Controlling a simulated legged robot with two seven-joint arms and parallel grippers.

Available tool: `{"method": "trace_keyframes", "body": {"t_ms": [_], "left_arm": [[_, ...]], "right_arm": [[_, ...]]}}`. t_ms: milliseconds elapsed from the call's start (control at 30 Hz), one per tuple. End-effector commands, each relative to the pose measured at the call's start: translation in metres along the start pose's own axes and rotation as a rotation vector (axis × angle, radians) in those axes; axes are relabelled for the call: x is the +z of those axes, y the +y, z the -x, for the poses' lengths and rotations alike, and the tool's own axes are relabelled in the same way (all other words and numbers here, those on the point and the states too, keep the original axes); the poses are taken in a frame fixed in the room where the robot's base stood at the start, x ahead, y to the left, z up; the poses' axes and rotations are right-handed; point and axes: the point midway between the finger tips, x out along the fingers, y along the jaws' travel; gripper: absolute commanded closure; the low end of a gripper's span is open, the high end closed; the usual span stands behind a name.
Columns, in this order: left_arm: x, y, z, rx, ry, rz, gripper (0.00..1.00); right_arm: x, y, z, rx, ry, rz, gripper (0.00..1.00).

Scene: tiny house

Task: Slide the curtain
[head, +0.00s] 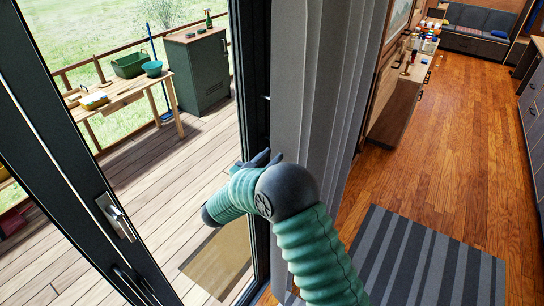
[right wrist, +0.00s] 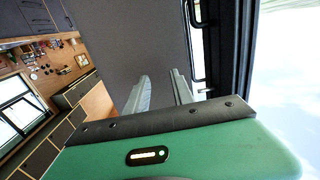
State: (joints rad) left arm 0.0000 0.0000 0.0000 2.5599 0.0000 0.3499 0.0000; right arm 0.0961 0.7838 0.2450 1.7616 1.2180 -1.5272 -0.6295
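The grey curtain (head: 322,80) hangs in gathered vertical folds at the right side of the glass door opening. In the right wrist view the curtain (right wrist: 140,58) fills the middle as a grey surface beyond the fingers. My right gripper (head: 261,158) is at the curtain's left edge, beside the dark door frame; the arm partly hides its fingers. In the right wrist view the two grey fingers of my right gripper (right wrist: 160,92) stand apart, with curtain behind the gap. I cannot tell whether they touch it. My left gripper is not in view.
The dark door frame (head: 255,60) and a door handle (head: 116,215) are left of the curtain. Outside are a deck, a wooden table (head: 125,90) and a green cabinet (head: 200,75). Inside, a striped rug (head: 425,265) lies on open wooden floor; a sideboard (head: 398,105) stands beyond the curtain.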

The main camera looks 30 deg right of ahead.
Motion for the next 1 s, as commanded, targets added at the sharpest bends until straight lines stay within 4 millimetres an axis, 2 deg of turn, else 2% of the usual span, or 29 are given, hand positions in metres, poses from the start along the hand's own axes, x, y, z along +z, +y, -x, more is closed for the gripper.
{"method": "trace_keyframes", "body": {"t_ms": [300, 500, 667, 1000], "left_arm": [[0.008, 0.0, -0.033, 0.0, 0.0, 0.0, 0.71], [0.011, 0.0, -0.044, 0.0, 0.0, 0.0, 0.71], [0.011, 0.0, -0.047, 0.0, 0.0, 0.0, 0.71], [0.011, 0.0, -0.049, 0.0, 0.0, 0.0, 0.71]], "right_arm": [[0.006, -0.003, 0.09, -0.007, 0.001, 0.0, 0.71], [0.004, -0.003, 0.138, -0.005, 0.002, 0.001, 0.71], [0.002, -0.003, 0.154, -0.003, 0.002, 0.001, 0.71], [0.004, -0.002, 0.155, -0.002, 0.002, -0.02, 0.71]]}}
